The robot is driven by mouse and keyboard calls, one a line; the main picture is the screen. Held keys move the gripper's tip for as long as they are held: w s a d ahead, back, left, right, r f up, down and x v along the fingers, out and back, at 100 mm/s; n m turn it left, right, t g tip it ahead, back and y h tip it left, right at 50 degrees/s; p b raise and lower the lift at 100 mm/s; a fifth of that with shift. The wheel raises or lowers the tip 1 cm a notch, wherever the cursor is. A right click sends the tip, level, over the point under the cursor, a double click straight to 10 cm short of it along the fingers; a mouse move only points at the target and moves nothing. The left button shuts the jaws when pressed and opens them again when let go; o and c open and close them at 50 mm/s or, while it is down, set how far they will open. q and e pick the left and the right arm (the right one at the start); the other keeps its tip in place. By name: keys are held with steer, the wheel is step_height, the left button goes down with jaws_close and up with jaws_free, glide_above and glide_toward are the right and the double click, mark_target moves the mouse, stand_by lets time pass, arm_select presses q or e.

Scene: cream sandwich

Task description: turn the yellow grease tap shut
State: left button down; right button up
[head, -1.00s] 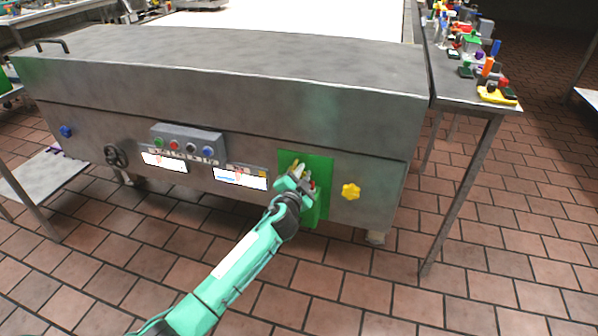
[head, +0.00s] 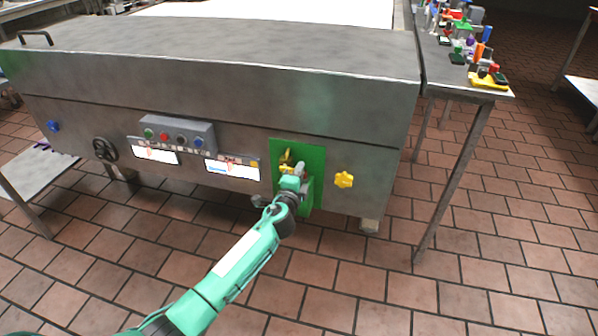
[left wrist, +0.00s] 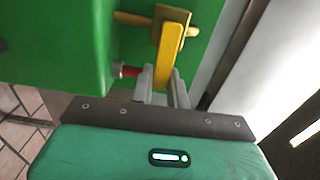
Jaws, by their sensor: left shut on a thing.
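The yellow grease tap (head: 286,158) is on the green panel (head: 314,160) at the right part of the steel machine's front. In the left wrist view its flat yellow lever (left wrist: 168,52) hangs from a crosswise yellow pipe and reaches down between my fingers. My left gripper (left wrist: 162,90) is shut on the lever's lower end. In the head view the left gripper (head: 292,180) hides the lower part of the tap. My right gripper is in neither view.
A yellow star knob (head: 344,180) sits right of the panel. A green box (left wrist: 60,45) stands close left of my fingers, with a red part (left wrist: 125,70) beside them. Labels, buttons (head: 165,136) and a handwheel (head: 104,149) are further left. A side table (head: 455,85) stands right.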

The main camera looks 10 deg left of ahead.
arm_select(q)
steer(key=shift+f, duration=0.2)
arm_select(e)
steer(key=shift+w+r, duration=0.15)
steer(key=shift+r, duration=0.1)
arm_select(q)
steer(key=c, duration=1.4)
jaws_free()
steer(key=shift+o, duration=0.2)
steer(key=shift+r, duration=0.1)
steer(key=shift+s, duration=0.1)
